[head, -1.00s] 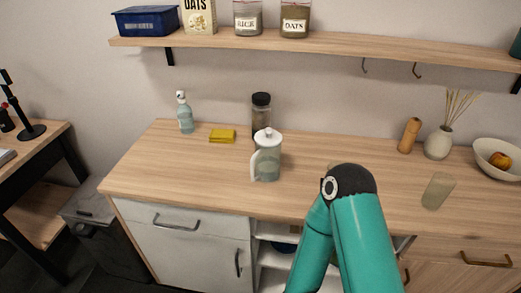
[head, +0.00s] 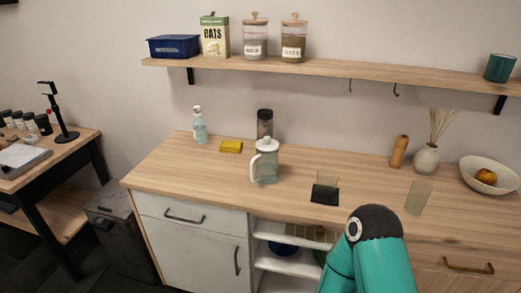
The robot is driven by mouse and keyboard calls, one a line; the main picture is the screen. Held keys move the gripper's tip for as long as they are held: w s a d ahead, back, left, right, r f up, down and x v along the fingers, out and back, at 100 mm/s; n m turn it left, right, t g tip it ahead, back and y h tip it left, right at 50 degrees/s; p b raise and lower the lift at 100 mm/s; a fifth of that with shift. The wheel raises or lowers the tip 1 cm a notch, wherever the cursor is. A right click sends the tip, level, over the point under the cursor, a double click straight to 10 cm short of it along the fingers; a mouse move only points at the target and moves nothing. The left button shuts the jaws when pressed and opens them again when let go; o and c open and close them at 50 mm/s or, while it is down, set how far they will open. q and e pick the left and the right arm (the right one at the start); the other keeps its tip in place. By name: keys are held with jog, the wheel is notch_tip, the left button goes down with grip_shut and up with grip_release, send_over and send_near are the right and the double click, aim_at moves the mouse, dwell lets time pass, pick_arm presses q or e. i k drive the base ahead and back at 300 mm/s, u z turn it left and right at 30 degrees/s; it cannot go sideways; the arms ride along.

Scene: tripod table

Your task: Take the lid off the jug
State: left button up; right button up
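The jug (head: 266,169) stands upright on the wooden counter, left of the middle of the head view. It is clear and greenish, with a white handle on its left side. Its white lid (head: 267,145) sits on top. Neither of my grippers shows in this view. Only a teal arm link of mine with a dark joint cap shows at the lower right, well apart from the jug.
A dark-capped jar (head: 265,122) stands close behind the jug. A yellow sponge (head: 231,146) and spray bottle (head: 200,127) are to its left. A shelf (head: 330,73) hangs above.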

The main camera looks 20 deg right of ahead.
aim_at(266, 144)
jog(key=z, duration=0.15)
jog(key=i, duration=0.9)
jog(key=u, duration=0.1)
